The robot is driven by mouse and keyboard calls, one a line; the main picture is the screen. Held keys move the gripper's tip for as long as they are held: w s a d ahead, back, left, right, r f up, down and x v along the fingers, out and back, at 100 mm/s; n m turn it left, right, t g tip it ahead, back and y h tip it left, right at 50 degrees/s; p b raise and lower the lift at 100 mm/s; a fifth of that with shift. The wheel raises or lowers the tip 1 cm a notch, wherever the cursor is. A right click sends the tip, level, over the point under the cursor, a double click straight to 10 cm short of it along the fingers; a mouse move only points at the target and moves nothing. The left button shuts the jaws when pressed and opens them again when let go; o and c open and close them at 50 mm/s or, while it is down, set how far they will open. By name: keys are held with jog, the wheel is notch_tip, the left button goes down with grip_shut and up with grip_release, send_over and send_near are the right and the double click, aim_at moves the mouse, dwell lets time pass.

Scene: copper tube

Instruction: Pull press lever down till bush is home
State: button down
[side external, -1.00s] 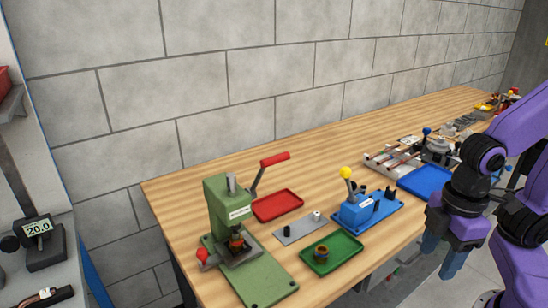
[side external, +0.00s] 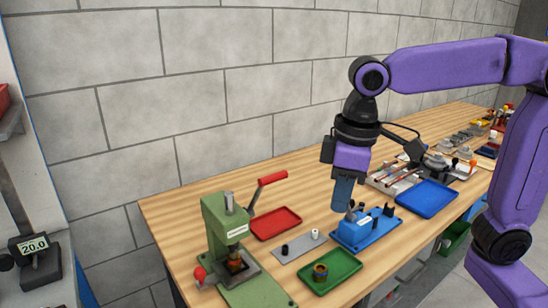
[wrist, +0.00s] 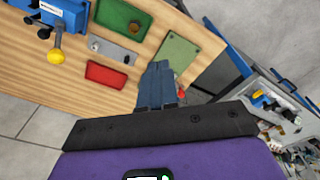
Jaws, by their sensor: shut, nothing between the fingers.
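The green press (side external: 225,228) stands at the near left end of the bench. Its lever (side external: 270,179) has a red grip and slants up to the right. A copper-coloured bush (side external: 235,266) sits low under the press ram; how deep it is seated is too small to tell. My gripper (side external: 342,208) is shut and empty, pointing down above the blue fixture, well right of the lever and apart from it. In the wrist view my fingers (wrist: 157,85) are together, and they hide most of the press; its green base plate (wrist: 178,55) shows beyond them.
A red tray (side external: 290,232) lies behind the press. A grey plate with small pegs (side external: 288,254) and a green tray (side external: 345,277) lie to its right. The blue fixture (side external: 350,236) has a yellow knob (wrist: 55,56), hidden by my gripper from the side. A blue tray (side external: 440,202) lies farther right.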

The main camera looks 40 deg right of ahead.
jog(key=w+a+r+m, duration=0.3)
jog(key=w+r+m, duration=0.1)
jog(key=w+r, duration=0.5)
notch_tip(320, 180, up, 6)
jog(key=m+t, duration=0.1)
jog(key=m, duration=0.3)
send_over(277, 175)
jog(key=w, duration=0.1)
jog(key=shift+f, duration=6.7)
jog(key=shift+s+t, duration=0.1)
jog(key=shift+t, duration=0.2)
jog(key=shift+s+f+t, duration=0.2)
jog(key=shift+s+t, duration=0.1)
jog(key=shift+s, duration=0.05)
